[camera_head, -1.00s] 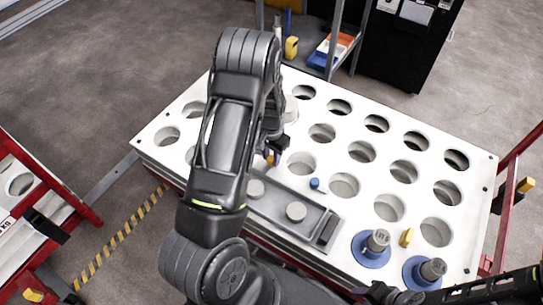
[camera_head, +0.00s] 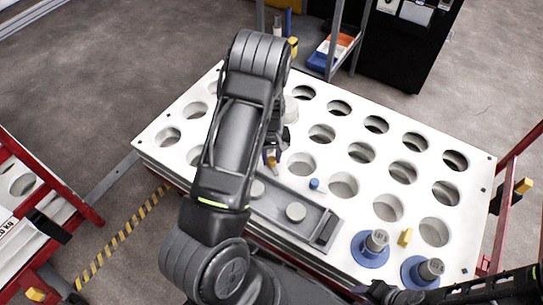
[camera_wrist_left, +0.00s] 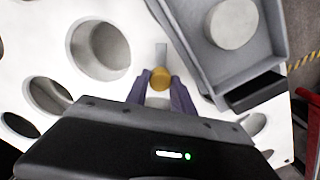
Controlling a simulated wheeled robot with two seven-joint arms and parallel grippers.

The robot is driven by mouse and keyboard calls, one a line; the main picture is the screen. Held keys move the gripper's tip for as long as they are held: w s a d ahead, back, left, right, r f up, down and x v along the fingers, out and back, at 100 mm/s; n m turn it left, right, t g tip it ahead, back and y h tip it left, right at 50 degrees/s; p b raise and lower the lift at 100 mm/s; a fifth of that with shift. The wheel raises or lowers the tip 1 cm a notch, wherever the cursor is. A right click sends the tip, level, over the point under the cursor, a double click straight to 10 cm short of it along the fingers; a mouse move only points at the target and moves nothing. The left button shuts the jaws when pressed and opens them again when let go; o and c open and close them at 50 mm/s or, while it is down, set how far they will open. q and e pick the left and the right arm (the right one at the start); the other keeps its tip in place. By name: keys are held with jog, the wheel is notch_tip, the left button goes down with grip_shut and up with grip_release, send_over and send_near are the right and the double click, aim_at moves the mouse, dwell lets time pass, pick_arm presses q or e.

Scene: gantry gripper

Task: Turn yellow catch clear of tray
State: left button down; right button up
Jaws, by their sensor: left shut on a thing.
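The yellow catch (camera_wrist_left: 161,78) is between the two purple fingertips of my left gripper (camera_wrist_left: 162,88) in the left wrist view. The gripper is shut on it. A short grey strip shows just beyond the catch. The grey tray (camera_wrist_left: 268,80) lies to its right and looks apart from the strip. In the head view the catch (camera_head: 271,160) shows small at my left gripper (camera_head: 273,156), by the far-left end of the tray (camera_head: 315,222); my arm hides part of that end. My right gripper (camera_head: 385,293) is at the bottom right, its fingers unclear.
The white table (camera_head: 345,250) has several round holes. Two blue-based grey knobs (camera_head: 372,250) and a small yellow block (camera_head: 405,237) stand near its front right. A small blue peg (camera_head: 314,183) stands beside the tray. Red frames flank the table.

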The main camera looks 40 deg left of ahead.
aim_at(271, 159)
pick_arm(q)
jog(key=n+p, duration=0.1)
jog(key=n, duration=0.3)
jog(key=shift+n, duration=1.6)
jog(key=c, duration=1.1)
grip_release()
jog(key=shift+r, duration=0.1)
notch_tip(271, 159, up, 8)
jog(key=shift+f+p, duration=0.2)
jog(key=shift+p, duration=0.75)
